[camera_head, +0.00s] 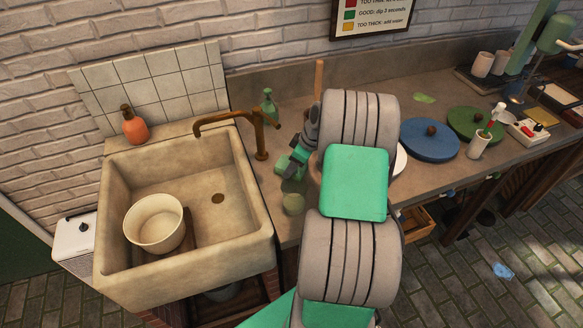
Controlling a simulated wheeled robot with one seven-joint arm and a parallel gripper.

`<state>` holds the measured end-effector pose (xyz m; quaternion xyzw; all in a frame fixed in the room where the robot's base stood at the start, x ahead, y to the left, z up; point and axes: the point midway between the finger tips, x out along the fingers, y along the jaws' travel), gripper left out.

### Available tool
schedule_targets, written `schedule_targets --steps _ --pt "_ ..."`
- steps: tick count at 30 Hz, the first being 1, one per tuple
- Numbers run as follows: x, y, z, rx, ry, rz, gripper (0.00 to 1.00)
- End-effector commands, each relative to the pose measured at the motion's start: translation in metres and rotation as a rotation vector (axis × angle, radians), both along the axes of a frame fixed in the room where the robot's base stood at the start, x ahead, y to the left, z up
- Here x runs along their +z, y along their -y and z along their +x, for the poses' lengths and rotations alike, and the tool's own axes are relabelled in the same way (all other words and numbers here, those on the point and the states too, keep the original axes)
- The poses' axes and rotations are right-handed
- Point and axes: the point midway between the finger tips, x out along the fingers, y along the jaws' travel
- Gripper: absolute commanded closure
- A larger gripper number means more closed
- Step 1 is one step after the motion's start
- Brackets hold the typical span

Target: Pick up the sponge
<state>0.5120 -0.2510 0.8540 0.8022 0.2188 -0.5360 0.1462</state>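I cannot pick out the sponge for certain. A small round olive-green thing (293,203) stands on the counter just right of the sink and may be it. My gripper (289,170) reaches down over the counter just above and behind this thing, apart from it in the picture. Bright green pieces show at the gripper's end; whether they are its own parts or something between its fingers is unclear. My grey and green arm hides much of the counter to the right.
A stone sink (115,200) holds a cream bucket (154,224). A brass tap (260,140) and a green bottle (268,103) stand close to my gripper. An orange soap bottle (135,127) is at the back left. Blue (430,140) and green (470,123) lids lie right.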

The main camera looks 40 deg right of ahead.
Motion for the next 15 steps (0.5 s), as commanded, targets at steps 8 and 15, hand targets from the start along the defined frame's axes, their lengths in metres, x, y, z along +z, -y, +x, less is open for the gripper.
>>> schedule_targets --steps 8,15 --pt "0.002 0.000 0.000 0.000 0.000 0.000 0.85" --pt "0.023 0.001 0.001 0.001 0.005 -0.004 0.85"
